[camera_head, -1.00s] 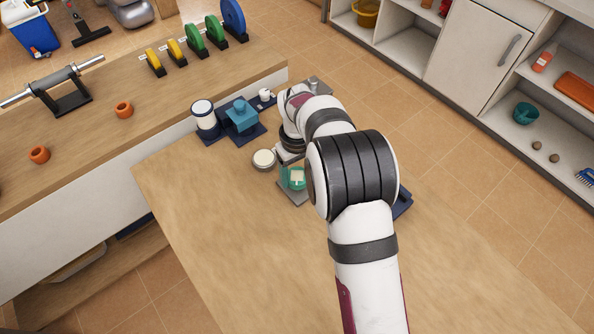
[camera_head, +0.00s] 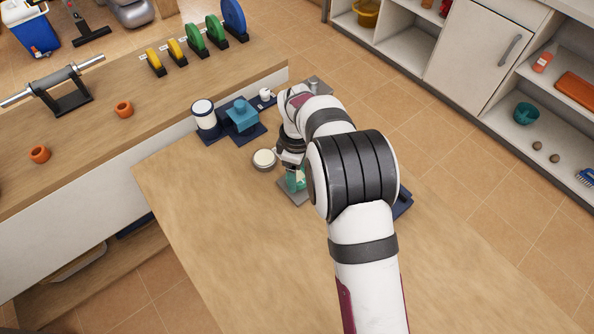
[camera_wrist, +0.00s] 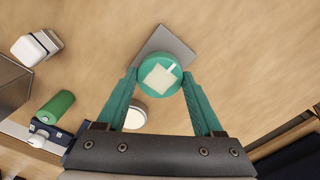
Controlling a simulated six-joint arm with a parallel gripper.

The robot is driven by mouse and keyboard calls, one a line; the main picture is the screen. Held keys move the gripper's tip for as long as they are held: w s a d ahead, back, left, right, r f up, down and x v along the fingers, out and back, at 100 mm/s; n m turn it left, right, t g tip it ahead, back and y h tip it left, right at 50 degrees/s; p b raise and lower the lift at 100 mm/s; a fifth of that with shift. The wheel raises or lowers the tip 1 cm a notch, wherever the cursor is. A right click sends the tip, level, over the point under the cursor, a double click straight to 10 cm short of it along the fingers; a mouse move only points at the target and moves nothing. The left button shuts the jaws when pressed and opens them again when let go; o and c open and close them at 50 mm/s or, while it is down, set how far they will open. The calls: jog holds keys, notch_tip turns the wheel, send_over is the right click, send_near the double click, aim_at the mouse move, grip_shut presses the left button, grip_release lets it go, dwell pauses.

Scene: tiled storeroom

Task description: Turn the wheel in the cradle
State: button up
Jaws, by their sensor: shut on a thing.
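The wheel is a small green disc with a pale square and a short white mark on its face (camera_wrist: 160,76). It sits on a grey plate, the cradle (camera_wrist: 172,43), which lies tilted in the wrist view. My gripper (camera_wrist: 160,79) has its two teal fingers on opposite sides of the wheel, shut on its rim. In the head view the wheel (camera_head: 296,181) is partly hidden below my gripper, and the corner of the grey cradle (camera_head: 291,196) shows beside it.
A round white-topped thing (camera_head: 264,159) stands close left of the cradle. A blue block on a dark base (camera_head: 242,115) and a white-topped cylinder (camera_head: 204,115) stand farther back. The table's front left (camera_head: 220,220) is clear. A side bench (camera_head: 80,140) holds orange rings and colored discs.

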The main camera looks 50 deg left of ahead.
dwell(0.4)
jog(key=o, duration=1.4)
notch_tip(320, 180, up, 16)
jog(key=shift+f, duration=0.1)
